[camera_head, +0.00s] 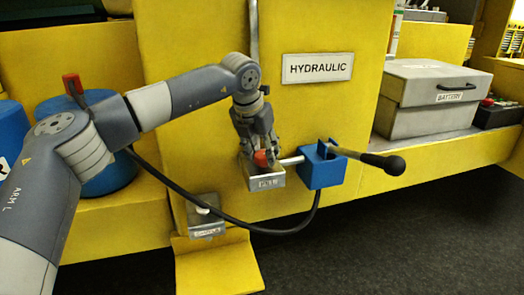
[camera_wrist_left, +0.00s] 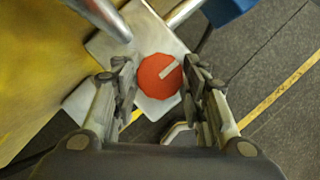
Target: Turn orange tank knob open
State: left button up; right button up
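The orange-red knob (camera_head: 262,158) sits on a small pale metal block (camera_head: 266,181) with an unreadable label, on the front of the yellow cabinet. In the left wrist view the knob (camera_wrist_left: 160,76) is round, with a pale line pointing toward the upper right. My left gripper (camera_head: 257,146) is directly over it. In the wrist view my left gripper's fingers (camera_wrist_left: 158,72) stand apart, one on each side of the knob, with only narrow gaps; firm contact does not show. My right gripper is not in view.
A blue block (camera_head: 322,167) with a black-ended lever (camera_head: 382,162) is just right of the knob. A black hose (camera_head: 240,225) hangs below. A HYDRAULIC sign (camera_head: 317,67) is above. A grey BATTERY box (camera_head: 425,100) stands right, blue tanks (camera_head: 112,180) left.

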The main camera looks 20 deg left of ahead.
pick_arm(q)
jog(key=shift+c, duration=0.9)
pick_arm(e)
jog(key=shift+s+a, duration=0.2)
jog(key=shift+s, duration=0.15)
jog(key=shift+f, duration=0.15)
